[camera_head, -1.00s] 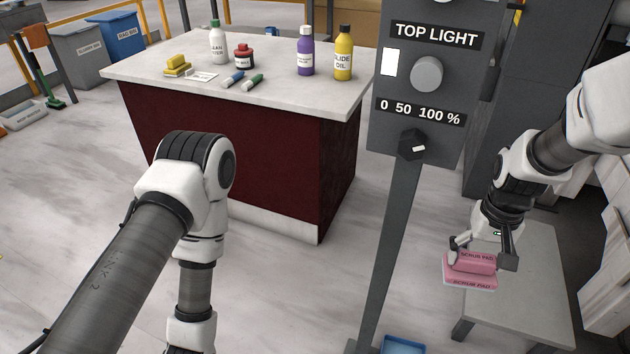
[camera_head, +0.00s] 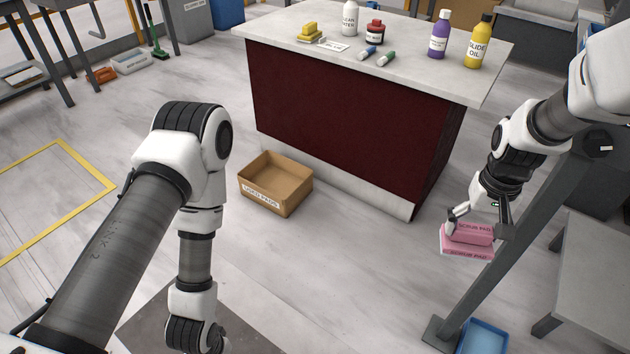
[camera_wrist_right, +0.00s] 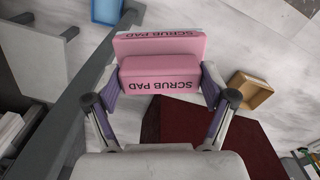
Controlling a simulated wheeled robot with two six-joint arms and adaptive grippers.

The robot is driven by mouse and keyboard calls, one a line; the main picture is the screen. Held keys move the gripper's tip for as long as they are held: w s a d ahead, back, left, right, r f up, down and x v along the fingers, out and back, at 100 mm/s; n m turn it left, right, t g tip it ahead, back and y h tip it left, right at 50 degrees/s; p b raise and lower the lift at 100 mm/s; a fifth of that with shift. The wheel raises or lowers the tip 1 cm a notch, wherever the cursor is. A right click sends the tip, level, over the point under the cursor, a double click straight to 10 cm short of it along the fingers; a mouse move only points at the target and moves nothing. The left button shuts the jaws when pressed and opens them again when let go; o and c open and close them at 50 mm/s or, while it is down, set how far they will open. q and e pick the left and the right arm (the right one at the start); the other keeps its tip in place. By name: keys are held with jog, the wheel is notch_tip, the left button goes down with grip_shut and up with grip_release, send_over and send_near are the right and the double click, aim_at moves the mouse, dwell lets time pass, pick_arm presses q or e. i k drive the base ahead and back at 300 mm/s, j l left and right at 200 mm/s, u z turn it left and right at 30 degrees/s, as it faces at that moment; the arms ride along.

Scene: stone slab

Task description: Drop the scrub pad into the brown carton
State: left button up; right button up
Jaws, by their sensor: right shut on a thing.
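The pink scrub pad (camera_head: 467,240) is held in the air by my right gripper (camera_head: 482,226), at the right of the head view. In the right wrist view the pad (camera_wrist_right: 160,68) sits between the two fingers of the gripper (camera_wrist_right: 158,92), lettered SCRUB PAD. The brown carton (camera_head: 259,199), open at the top and labelled USED PADS, stands on the floor left of the pad, in front of the dark red counter. It also shows in the right wrist view (camera_wrist_right: 262,101), right of the pad. My left arm hangs at the left; its gripper does not show.
The dark red counter (camera_head: 345,108) with a pale top carries bottles, a yellow block and markers. A grey post (camera_head: 520,216) and a blue tray (camera_head: 484,337) are near the pad. A grey table (camera_head: 600,270) stands at right. Floor between carton and post is clear.

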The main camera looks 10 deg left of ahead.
aim_at(281, 187)
jog(key=l+u, duration=0.15)
jog(key=u, duration=0.6)
